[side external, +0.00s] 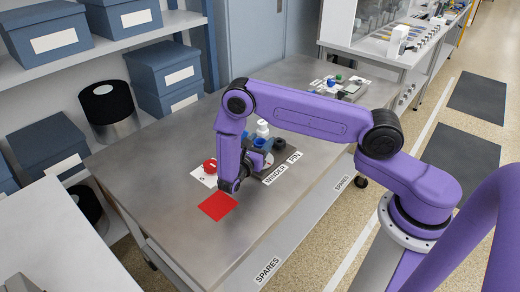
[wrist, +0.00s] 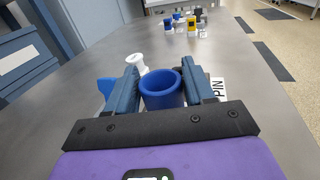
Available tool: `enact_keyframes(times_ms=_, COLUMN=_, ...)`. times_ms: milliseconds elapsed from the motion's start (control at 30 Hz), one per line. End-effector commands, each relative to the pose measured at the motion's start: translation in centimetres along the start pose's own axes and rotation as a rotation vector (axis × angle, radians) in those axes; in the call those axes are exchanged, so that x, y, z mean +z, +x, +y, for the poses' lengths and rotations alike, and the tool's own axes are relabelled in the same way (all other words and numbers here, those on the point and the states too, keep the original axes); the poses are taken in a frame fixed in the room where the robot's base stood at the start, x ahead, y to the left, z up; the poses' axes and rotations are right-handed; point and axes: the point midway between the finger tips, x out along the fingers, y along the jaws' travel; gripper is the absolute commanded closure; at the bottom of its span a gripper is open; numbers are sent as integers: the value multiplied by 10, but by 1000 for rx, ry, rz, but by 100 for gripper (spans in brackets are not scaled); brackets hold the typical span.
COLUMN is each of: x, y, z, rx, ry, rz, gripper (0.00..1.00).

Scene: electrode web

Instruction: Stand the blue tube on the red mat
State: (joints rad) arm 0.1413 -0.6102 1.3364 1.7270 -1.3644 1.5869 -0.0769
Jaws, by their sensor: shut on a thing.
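The blue tube (wrist: 162,92) is upright between the two fingers of my gripper (wrist: 163,82) in the wrist view, with its open round mouth facing up. My gripper is shut on it, lying roughly level. In the side view my gripper (side external: 254,160) is beside the pin block, behind and to the right of the red mat (side external: 218,206). The mat is a flat red square near the table's front edge, with nothing on it. The arm and fingers partly hide the tube there, and I cannot tell whether its base touches anything.
A white spool (wrist: 138,62) stands beyond the left finger. A red round thing (side external: 210,166) sits on a white card behind the mat. A dark block (side external: 285,146) with WINDER and PIN labels is at right. Small parts (side external: 338,84) lie farther back.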

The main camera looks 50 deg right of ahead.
Motion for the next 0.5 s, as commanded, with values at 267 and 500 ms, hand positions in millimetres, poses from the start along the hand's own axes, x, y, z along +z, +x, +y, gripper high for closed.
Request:
enact_keyframes(times_ms=267, x=-26, y=0, z=0, rx=-1, ry=0, rz=0, gripper=76)
enact_keyframes(times_ms=500, x=-26, y=0, z=0, rx=0, ry=1, rz=0, gripper=76)
